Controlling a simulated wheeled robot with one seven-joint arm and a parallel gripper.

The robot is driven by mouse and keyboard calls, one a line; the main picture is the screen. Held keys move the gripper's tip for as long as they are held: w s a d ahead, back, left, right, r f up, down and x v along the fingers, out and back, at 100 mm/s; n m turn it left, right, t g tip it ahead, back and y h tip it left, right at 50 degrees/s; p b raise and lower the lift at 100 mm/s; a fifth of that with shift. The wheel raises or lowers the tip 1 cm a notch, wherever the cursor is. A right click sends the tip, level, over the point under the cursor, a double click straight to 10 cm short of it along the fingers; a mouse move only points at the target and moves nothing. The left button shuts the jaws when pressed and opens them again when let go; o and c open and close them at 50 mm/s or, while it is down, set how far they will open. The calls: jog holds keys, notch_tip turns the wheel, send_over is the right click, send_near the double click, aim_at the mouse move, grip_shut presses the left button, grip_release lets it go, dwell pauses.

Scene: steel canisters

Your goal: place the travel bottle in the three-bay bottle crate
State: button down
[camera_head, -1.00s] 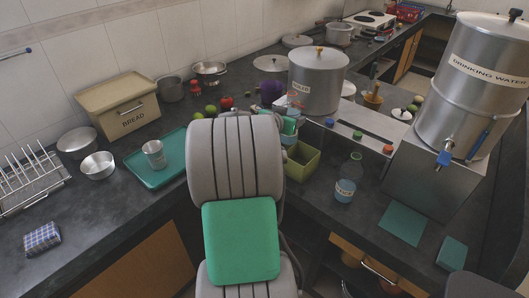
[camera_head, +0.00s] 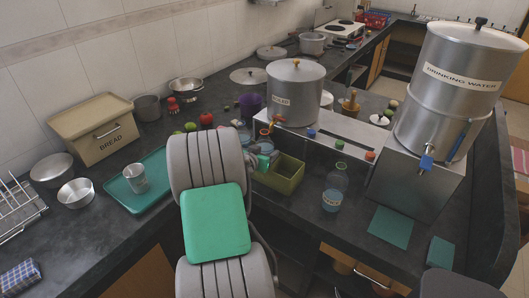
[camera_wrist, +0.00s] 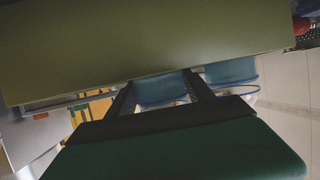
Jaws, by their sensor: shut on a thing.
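The olive bottle crate (camera_head: 290,183) stands on the dark counter just right of my arm in the head view. Its wall (camera_wrist: 150,45) fills the top of the wrist view. My gripper (camera_head: 265,152) is at the crate's left back side, partly hidden by my arm. In the wrist view its two fingers (camera_wrist: 163,97) are shut on the travel bottle, whose blue part (camera_wrist: 160,90) shows between them. Most of the bottle is hidden, and I cannot tell whether it is inside a bay. Another blue object (camera_wrist: 232,72) shows right of the fingers.
The large drinking-water canister (camera_head: 452,90) is at right. A teal tray (camera_head: 135,187) with a steel cup lies left.

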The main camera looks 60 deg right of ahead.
jog(key=shift+c, duration=2)
grip_release()
